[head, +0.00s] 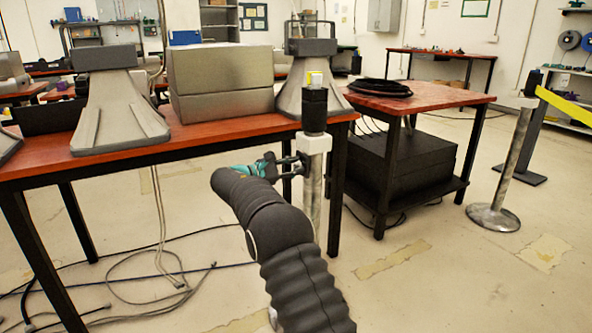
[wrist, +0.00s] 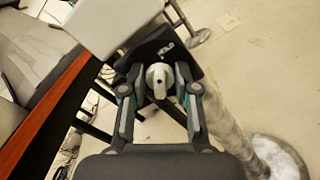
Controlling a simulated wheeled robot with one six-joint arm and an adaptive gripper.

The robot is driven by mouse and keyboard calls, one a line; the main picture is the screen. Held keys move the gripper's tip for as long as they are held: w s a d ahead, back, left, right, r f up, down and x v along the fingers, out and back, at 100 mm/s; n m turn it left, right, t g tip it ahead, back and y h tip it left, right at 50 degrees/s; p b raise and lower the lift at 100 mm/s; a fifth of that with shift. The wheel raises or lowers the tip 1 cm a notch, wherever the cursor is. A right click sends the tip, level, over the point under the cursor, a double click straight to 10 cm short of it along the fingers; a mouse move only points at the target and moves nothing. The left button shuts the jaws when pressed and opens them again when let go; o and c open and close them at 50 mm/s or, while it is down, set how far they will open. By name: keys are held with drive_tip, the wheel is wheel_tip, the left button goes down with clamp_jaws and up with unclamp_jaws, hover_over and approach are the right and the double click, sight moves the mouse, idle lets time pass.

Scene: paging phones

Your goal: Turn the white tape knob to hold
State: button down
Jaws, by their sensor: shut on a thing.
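The white tape knob (wrist: 157,76) sits between the fingers of my gripper (wrist: 157,84) in the wrist view, and the gripper is shut on it. The knob's narrow pointer is toward the bottom of the picture. Behind it is a black plate (wrist: 148,48) with small white marks, too blurred to read. In the head view my gripper (head: 271,163) is at the left side of the metal post (head: 313,190), by its white collar (head: 314,143). The knob cannot be made out there.
A red-topped table (head: 220,133) with grey horn-like units and a grey box stands close on the left. A second table (head: 430,95) carries coiled black cable. Loose cables (head: 175,280) lie on the floor. Another post (head: 510,160) holds yellow tape at right.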

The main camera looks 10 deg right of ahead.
drive_tip(key=shift+m+b, duration=0.35)
drive_tip(key=shift+m, duration=0.45)
drive_tip(key=c, duration=1.2)
unclamp_jaws()
drive_tip(key=v, duration=1.2)
